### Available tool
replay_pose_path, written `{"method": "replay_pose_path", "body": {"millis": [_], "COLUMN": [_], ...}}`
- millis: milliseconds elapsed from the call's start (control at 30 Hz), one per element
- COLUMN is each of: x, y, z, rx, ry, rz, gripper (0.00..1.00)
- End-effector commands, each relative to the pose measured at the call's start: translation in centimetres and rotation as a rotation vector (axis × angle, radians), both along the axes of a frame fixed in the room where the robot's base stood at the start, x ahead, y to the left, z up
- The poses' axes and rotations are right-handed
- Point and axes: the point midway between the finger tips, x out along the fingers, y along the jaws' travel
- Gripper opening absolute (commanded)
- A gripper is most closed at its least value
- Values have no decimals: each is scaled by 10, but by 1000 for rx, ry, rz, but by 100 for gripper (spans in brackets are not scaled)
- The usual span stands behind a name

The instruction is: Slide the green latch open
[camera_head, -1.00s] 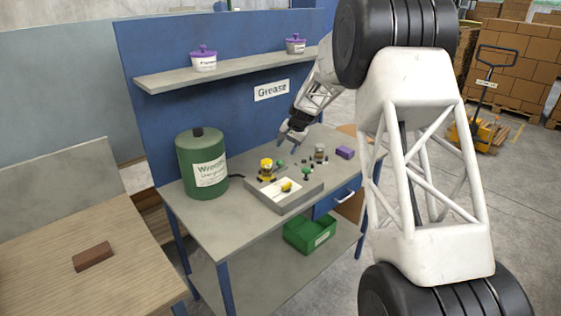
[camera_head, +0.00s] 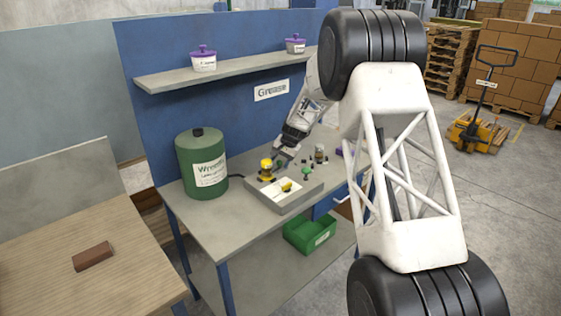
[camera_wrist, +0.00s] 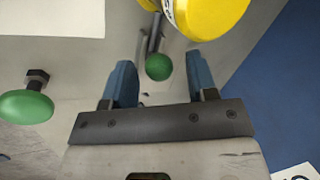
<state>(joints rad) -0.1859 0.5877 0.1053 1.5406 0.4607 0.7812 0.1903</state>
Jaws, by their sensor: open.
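A round green knob (camera_wrist: 158,67), on what looks like a metal rod, shows between the fingertips of my gripper (camera_wrist: 158,62) in the wrist view. Gaps show on both sides of it, and the blue fingers are open. I cannot tell how far below the tips it lies. In the head view, my gripper (camera_head: 279,158) is low over the grey panel box (camera_head: 290,203) and appears to hide this knob. A second, wider green knob (camera_wrist: 25,107) is at the left of the wrist view; it also stands on the box in the head view (camera_head: 306,170).
A yellow part (camera_wrist: 205,12) is close beyond my fingers, and stands on the box in the head view (camera_head: 266,165). A green canister (camera_head: 202,165) stands left of the box. A blue back panel (camera_head: 165,120) rises behind the bench.

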Motion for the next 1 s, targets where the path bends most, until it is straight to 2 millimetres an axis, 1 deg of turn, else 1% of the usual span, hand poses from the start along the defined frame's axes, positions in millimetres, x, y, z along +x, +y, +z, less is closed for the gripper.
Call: {"method": "replay_pose_path", "body": {"millis": [300,567,600,633,667,867,1000], "x": [0,0,0,0,0,2,13], "y": [1,1,1,1,1,-2,-13], "z": [-2,-1,-1,-1,-1,-2,-2], "rx": [0,0,0,0,0,0,0], "ry": [0,1,1,1,1,1,1], "rz": [0,0,0,0,0,0,0], "gripper": [53,13,7,2,0,0,0]}}
